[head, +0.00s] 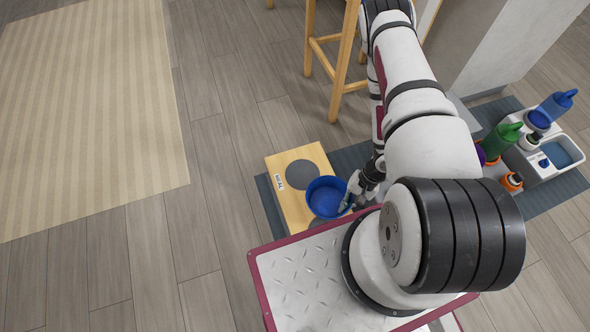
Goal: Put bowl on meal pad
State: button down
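A wooden stand (292,203) carries a small label (279,182) that reads "MEAL". A round grey pad (301,174) lies on the stand near its far end, bare. A blue bowl (325,197) is upright at the stand's near right part, just below and to the right of the grey pad. It hides what is beneath it, and I cannot tell whether it rests on the stand or is slightly raised. My gripper (350,199) is at the bowl's right rim. Its fingers are small and partly hidden, so their grip on the rim is unclear.
A dark blue-grey mat (270,205) lies under the stand. To the right stand a white caddy (565,156) with a blue bottle, a green bottle (500,139) and an orange-collared container (511,181). A wooden stool (343,62) is behind. Floor left of the stand is clear.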

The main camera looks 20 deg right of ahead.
jog(key=w+a+b, duration=0.1)
jog(key=w, duration=0.4)
jog(key=w+a+f+b, duration=0.1)
jog(key=w+b, duration=0.1)
jog(key=w, duration=0.3)
jog(key=w+a+b, duration=0.1)
jog(key=w, duration=0.4)
jog(key=shift+f, duration=0.2)
jog(key=shift+w+a+f+b, duration=0.1)
jog(key=shift+w+f+b, duration=0.1)
jog(key=shift+f+b, duration=0.6)
jog(key=shift+w+f+b, duration=0.15)
jog(key=shift+f+b, duration=0.3)
jog(key=shift+f, duration=0.5)
jog(key=shift+f, duration=0.15)
jog(key=c, duration=2.2)
grip_release()
jog(key=shift+f, duration=0.1)
jog(key=o, duration=0.4)
